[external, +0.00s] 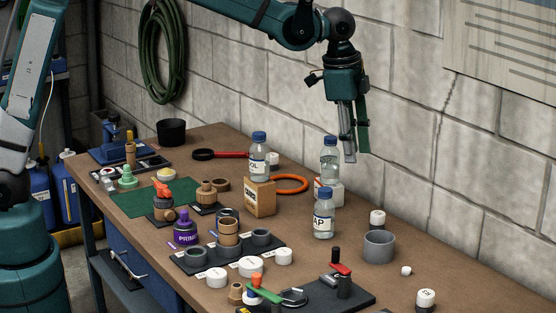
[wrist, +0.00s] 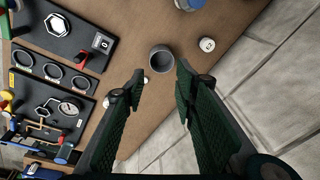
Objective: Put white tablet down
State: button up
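A small white tablet (external: 406,270) lies on the brown workbench, right of the grey cup (external: 379,246) in the external view. In the wrist view, a small white spot that may be the tablet shows beside the left finger, partly hidden by it. My gripper (external: 352,158) is raised above the bench near the wall, pointing down. In the wrist view its two green fingers (wrist: 160,77) stand wide apart with nothing between them. The grey cup (wrist: 161,58) shows beyond the fingertips, and the tablet is not in my grip.
White round containers stand near the cup (external: 377,218) and toward the front (external: 425,298). Clear bottles (external: 323,213) stand left of the cup. A black plate with a red-handled valve (external: 341,268) lies in front. The block wall bounds the bench behind; bare bench surrounds the tablet.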

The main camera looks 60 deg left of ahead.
jog(key=s+a+r+n+t, duration=0.1)
jog(key=s+a+r+n, duration=0.3)
jog(key=s+a, duration=0.5)
jog(key=s+a+r+n+t, duration=0.2)
jog(key=s+a+r, duration=0.3)
jog(key=s+a, duration=0.45)
jog(key=s+a+f+n+t, duration=0.1)
jog(key=s+a+f+n, duration=0.1)
jog(key=s+a, duration=0.4)
jog(key=s+a+f+n+t, duration=0.1)
jog(key=s+a+f+n, duration=0.2)
jog(key=s, duration=1)
jog(key=a, duration=0.2)
jog(key=shift+s+a+f+n+t+y, duration=0.25)
jog(key=shift+s+a+n+t+y, duration=0.05)
jog(key=shift+a, duration=0.1)
dwell(3.6)
